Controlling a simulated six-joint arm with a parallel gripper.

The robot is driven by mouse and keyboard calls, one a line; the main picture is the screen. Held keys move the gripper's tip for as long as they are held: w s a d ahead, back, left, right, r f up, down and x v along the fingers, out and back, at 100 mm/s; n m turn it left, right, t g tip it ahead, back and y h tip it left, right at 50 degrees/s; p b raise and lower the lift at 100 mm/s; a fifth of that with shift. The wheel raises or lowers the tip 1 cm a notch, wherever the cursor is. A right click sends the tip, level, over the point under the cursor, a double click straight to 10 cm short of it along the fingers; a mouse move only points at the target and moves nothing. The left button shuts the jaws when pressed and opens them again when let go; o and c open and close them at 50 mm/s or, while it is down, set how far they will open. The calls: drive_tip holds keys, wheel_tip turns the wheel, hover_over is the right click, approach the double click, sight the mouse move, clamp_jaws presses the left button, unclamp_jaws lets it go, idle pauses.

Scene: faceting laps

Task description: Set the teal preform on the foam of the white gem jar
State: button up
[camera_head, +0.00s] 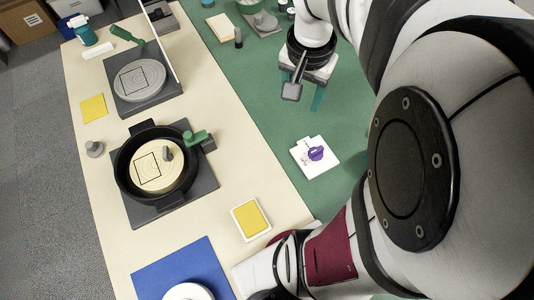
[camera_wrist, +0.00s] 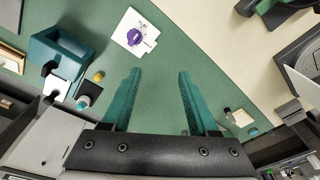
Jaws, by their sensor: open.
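My gripper (camera_wrist: 159,72) is open, with two teal fingers and bare green mat between them. In the head view my gripper (camera_head: 305,97) hangs above the green mat, partly hidden by my arm. In the wrist view a small teal piece (camera_wrist: 83,102) shows at the left, outside the fingers; it may be the teal preform, but it is too small to be sure. Beside it is a small white-and-black square item (camera_wrist: 60,87), which may be the gem jar; I cannot tell. Another small teal bit (camera_wrist: 253,132) shows right of the fingers.
A white card with a purple knob (camera_head: 315,154) lies on the green mat (camera_head: 270,110). In the wrist view a teal box (camera_wrist: 58,52) and a yellow piece (camera_wrist: 99,76) are at the left. A black round pan (camera_head: 122,178) and a grey lap (camera_head: 150,98) stand on the cream table.

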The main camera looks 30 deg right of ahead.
drive_tip(key=s+a+n+g+y, duration=0.1)
drive_tip(key=s+a+n, duration=0.4)
drive_tip(key=s+a, duration=0.8)
drive_tip(key=a+f+y, duration=0.1)
drive_tip(key=a, duration=0.3)
drive_tip(key=shift+y, duration=0.3)
